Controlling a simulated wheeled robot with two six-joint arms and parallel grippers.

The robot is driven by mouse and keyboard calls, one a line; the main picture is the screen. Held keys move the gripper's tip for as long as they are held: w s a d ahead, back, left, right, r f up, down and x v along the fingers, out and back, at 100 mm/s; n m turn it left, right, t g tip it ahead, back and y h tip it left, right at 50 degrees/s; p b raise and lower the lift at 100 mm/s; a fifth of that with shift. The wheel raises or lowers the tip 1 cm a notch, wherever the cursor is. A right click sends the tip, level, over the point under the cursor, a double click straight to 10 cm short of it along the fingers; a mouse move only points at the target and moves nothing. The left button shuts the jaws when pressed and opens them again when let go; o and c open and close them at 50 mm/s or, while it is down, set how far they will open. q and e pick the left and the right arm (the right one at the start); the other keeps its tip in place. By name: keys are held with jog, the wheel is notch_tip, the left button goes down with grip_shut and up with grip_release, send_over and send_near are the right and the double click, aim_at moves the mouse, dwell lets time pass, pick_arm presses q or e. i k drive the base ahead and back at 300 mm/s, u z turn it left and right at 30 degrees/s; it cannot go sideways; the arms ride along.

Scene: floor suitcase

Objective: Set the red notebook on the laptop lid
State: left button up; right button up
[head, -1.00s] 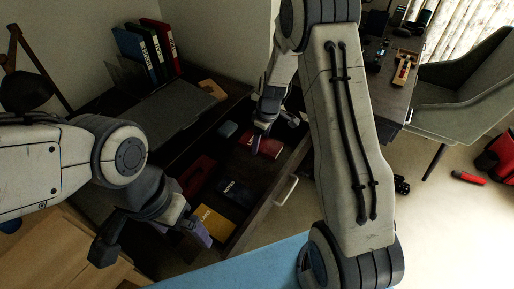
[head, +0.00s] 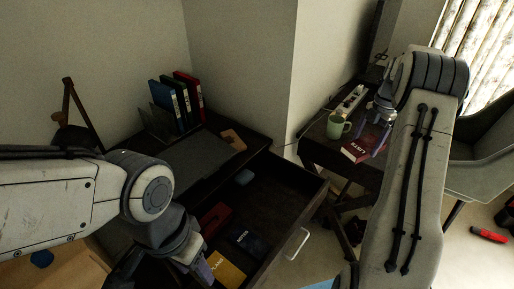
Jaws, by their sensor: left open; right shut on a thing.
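The red notebook (head: 360,151), with white lettering on its cover, is at the right, in front of a green mug. My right gripper (head: 381,138) is shut on it at its right side. It overlaps the corner of the right-hand table in the picture; I cannot tell whether it touches it. The closed dark grey laptop (head: 208,163) lies on the left desk, its lid bare, well to the left of the notebook. My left gripper (head: 165,266) is open and empty at the lower left, in front of the desk and beside the open drawer.
The open drawer (head: 275,212) holds a dark notebook (head: 246,239), a yellow notebook (head: 226,270) and a red item (head: 215,217). Several binders (head: 178,100) stand behind the laptop. The green mug (head: 336,127) and a power strip (head: 350,101) are on the right table. A wall corner juts out between.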

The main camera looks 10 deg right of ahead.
aim_at(209, 155)
jog(key=z, duration=2.5)
jog(key=k, duration=0.25)
jog(key=u, duration=3.85)
jog(key=i, duration=0.25)
jog(key=z, duration=0.7)
